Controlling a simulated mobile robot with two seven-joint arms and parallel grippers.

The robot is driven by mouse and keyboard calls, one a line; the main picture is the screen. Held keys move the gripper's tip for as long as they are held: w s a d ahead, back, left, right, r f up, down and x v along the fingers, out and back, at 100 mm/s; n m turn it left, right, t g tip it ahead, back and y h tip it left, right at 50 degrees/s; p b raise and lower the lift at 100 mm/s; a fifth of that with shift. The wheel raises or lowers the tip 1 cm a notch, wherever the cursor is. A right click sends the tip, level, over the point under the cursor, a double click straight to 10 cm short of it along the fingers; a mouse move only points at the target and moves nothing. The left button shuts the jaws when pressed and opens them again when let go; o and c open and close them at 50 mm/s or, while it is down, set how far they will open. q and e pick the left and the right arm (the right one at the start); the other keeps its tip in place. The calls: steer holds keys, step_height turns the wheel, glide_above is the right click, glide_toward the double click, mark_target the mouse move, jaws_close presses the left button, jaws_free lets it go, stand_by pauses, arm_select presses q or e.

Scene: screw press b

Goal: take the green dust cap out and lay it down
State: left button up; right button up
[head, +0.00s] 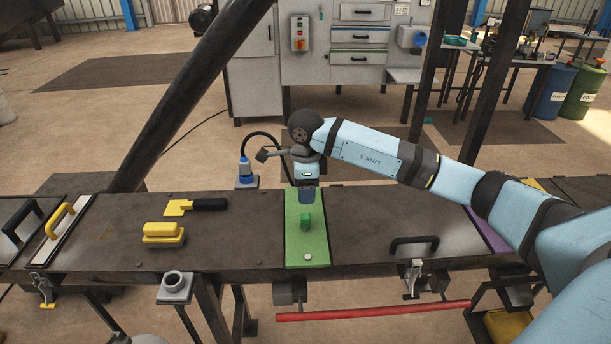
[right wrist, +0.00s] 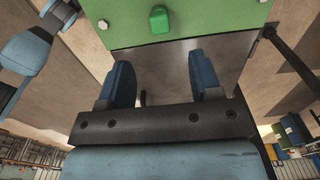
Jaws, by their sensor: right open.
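The green dust cap (head: 306,221) is a small green block on the lighter green plate (head: 317,244) in the middle of the bench. It also shows near the top of the right wrist view (right wrist: 159,19). My right gripper (head: 306,195) is over the far part of the plate, behind the cap in the head view. In the right wrist view its two blue fingers (right wrist: 161,80) are apart with nothing between them, and the cap lies beyond their tips. What the cap sits in cannot be seen. My left gripper is not in view.
A blue and grey plug (head: 245,172) with a black cable stands at the bench's back edge. A yellow brush (head: 163,234) and a yellow scraper (head: 180,208) lie left of the plate. A black handle (head: 414,244) is to the right. Dark bench top beside the plate is bare.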

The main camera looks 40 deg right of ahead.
mark_target(306, 215)
step_height(306, 215, down, 10)
steer(key=shift+r+p, duration=0.15)
steer(key=shift+p, duration=0.3)
steer(key=shift+r, duration=0.1)
jaws_close()
